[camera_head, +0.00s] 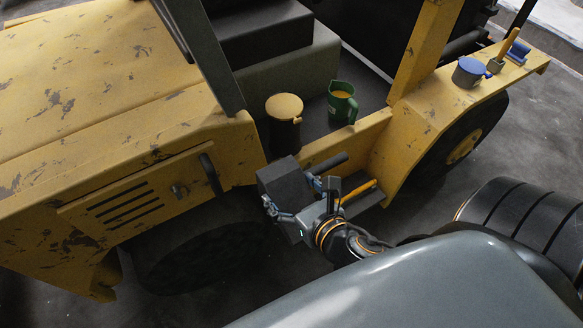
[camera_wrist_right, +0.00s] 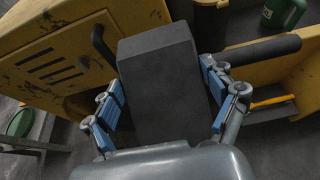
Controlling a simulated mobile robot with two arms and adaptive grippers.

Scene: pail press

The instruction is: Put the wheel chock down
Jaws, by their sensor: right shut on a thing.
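The wheel chock is a dark grey block (camera_head: 284,180) in front of the yellow vehicle's side. It fills the middle of the right wrist view (camera_wrist_right: 160,80). My right gripper (camera_head: 292,200) is shut on the chock, with a blue-padded finger on each side of it in the right wrist view (camera_wrist_right: 163,95). The chock appears held up beside the front wheel (camera_head: 205,240); I cannot tell whether it touches anything below. My left gripper is not in view.
The yellow vehicle (camera_head: 90,90) fills the left and back. A dark pail with a yellow lid (camera_head: 284,108) and a green jug (camera_head: 342,102) stand on its step. A blue-lidded pot (camera_head: 468,72) is on the rear fender. Dark floor (camera_head: 420,215) lies between the wheels.

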